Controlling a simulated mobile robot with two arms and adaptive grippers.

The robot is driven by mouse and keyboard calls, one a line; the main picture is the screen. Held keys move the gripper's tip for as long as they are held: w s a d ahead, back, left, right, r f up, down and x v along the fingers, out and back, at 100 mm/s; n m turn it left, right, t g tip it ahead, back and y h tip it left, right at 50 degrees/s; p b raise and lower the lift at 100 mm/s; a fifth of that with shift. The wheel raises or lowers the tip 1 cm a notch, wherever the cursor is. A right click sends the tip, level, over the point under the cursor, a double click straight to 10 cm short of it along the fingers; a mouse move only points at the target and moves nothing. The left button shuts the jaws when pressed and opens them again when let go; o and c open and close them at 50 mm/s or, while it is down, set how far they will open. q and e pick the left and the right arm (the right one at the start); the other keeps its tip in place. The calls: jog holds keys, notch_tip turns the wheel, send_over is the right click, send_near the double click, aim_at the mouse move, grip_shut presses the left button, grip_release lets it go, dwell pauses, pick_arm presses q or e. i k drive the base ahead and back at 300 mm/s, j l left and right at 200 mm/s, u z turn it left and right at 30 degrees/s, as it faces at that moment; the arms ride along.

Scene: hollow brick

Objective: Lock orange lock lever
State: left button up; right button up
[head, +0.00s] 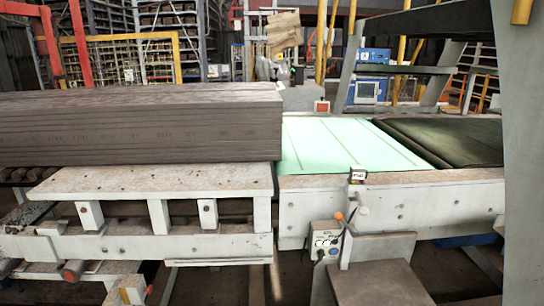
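The orange lock lever (339,216) is a small orange knob on a thin stem. Neither of my grippers shows in the head view.
A long stack of grey-brown boards (140,125) lies on a white frame (150,180) at left. A thick grey post (522,150) closes the right edge.

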aim_at(338, 216)
jog(key=i+l, duration=0.2)
jog(key=i+z, duration=0.2)
jog(key=z, duration=1.4)
